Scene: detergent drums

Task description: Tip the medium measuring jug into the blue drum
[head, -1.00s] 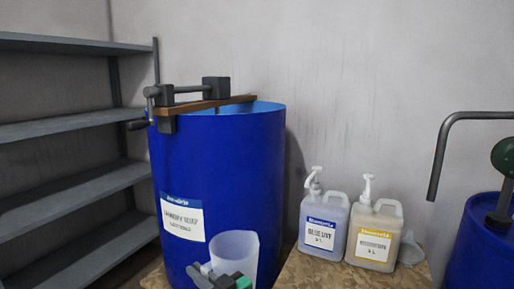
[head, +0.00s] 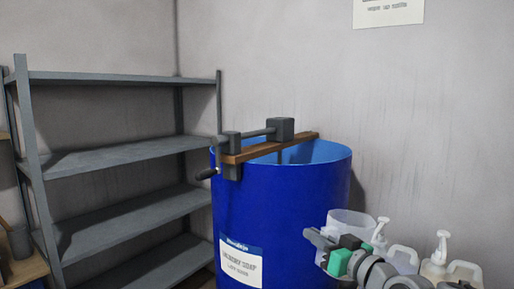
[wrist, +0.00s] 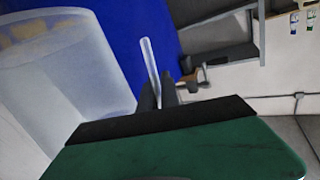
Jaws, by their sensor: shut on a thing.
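The blue drum (head: 300,200) stands in the middle of the head view, its top open and a white label on its front. My gripper (head: 328,240) is in front of the jug. In the wrist view the jug (wrist: 65,75) fills the left, and my gripper (wrist: 158,92) is shut on its pale handle strip. Tan patches show at the jug's upper part; I cannot tell its contents. The drum's blue wall (wrist: 145,25) is behind.
A wooden bar (head: 265,149) with a grey crank mechanism (head: 280,129) lies across the drum's left rim; the right opening is free. Two pump bottles (head: 442,255) stand right, partly hidden by my arm. Grey shelves (head: 130,160) stand left, against the wall.

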